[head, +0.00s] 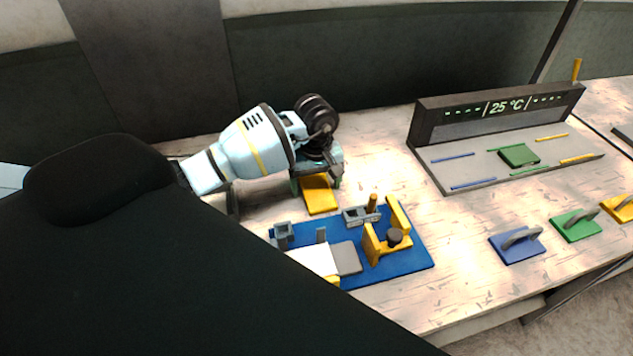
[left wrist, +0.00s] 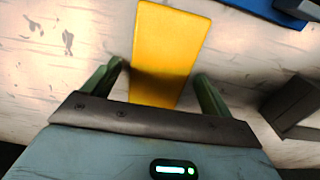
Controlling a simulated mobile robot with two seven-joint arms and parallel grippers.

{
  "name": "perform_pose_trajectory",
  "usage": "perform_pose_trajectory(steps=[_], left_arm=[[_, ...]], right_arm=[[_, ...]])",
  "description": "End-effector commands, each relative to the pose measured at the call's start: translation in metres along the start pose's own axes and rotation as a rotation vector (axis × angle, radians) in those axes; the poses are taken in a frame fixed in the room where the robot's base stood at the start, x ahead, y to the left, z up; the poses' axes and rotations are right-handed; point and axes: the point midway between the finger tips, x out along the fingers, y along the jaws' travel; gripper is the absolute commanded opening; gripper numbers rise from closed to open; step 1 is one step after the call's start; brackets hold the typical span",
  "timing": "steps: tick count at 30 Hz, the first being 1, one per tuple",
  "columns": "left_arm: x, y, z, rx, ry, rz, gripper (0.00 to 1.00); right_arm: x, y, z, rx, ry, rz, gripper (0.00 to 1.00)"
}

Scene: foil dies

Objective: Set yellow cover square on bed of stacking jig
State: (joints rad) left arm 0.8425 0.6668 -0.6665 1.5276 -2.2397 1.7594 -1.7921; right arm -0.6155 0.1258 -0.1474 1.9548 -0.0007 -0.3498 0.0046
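The yellow cover (head: 320,195), a flat rectangular plate, lies on the table behind the stacking jig. My left gripper (head: 317,178) is over its far end, pointing down. In the left wrist view the cover (left wrist: 168,50) runs between the two green fingers of the gripper (left wrist: 158,88), which are apart with a gap on each side. The stacking jig (head: 415,262) has a blue base, grey posts and a yellow clamp with a dark knob. A white sheet (head: 315,258) and a grey plate lie on its bed, with a yellow edge at the front. My right gripper is not visible.
A grey tray (head: 450,172) with coloured strips and a green block stands behind right, under a temperature display. Blue (head: 517,248), green (head: 577,227) and yellow (head: 618,210) handled plates lie at right. Table between jig and tray is clear. A large black shape hides the front left.

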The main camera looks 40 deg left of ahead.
Motion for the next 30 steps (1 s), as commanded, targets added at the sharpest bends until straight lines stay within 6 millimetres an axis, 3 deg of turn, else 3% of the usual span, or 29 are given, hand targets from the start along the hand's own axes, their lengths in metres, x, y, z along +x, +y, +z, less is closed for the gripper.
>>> perform_pose_trajectory(steps=[11,24,30], left_arm=[[-0.009,0.001,-0.001,0.000,0.002,0.003,0.85],[-0.088,0.000,-0.001,0.000,0.003,0.001,0.85],[-0.114,0.001,0.000,0.000,0.000,0.001,0.85]], right_arm=[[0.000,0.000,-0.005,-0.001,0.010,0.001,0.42],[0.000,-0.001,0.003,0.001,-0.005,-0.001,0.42],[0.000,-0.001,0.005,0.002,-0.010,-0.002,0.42]])
